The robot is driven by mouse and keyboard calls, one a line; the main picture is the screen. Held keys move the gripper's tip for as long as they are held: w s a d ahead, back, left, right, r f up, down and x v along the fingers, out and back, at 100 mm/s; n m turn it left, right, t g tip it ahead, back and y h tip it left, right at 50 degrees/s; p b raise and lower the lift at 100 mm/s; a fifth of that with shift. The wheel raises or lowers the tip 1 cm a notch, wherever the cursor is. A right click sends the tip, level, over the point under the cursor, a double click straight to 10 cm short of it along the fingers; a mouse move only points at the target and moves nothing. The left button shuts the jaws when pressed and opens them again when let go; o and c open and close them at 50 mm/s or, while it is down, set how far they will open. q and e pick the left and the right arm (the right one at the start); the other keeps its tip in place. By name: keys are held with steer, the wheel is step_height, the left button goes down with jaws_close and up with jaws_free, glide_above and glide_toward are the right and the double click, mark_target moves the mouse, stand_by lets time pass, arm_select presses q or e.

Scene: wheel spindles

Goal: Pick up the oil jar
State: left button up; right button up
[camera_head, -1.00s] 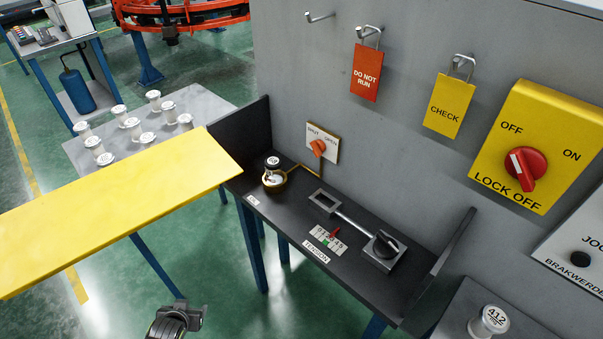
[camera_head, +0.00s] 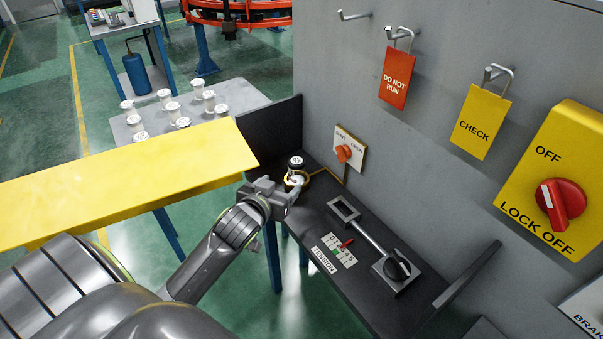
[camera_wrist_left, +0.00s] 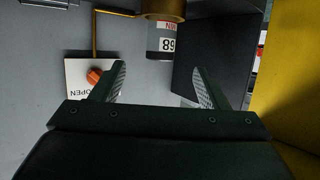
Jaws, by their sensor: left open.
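The oil jar (camera_head: 296,163) has a dark band on top and stands in a brass ring at the far left end of the black shelf. In the left wrist view the jar (camera_wrist_left: 161,45) appears upside down, with a white label reading 68 and the brass ring (camera_wrist_left: 163,10) around it. My left gripper (camera_head: 290,194) is just in front of the jar. Its fingers (camera_wrist_left: 157,72) are spread, and the jar lies just beyond the fingertips, between their lines. Nothing is held. The lower part of the jar is hidden in the head view. My right gripper is out of view.
A valve plate with an orange knob (camera_head: 344,153) is on the grey wall right of the jar. The shelf's black end wall (camera_head: 272,133) stands behind the jar. A yellow panel (camera_head: 130,178) lies left. A tension lever (camera_head: 367,235) occupies the shelf's middle.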

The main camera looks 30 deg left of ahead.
mark_target(294, 172)
arm_select(q)
steer(key=x, duration=0.9)
steer(key=shift+w+f, duration=0.15)
steer(key=shift+f+p+x, duration=0.15)
steer(key=shift+p+x, duration=0.05)
steer(key=shift+x, duration=1.1)
steer(key=shift+f+p+x, duration=0.15)
steer(key=shift+f+x, duration=0.05)
steer(key=shift+x, duration=1.15)
steer(key=shift+a, duration=0.15)
steer(key=shift+c, duration=0.2)
steer(key=c, duration=1)
steer(key=shift+c, duration=0.4)
steer(key=shift+r, duration=0.15)
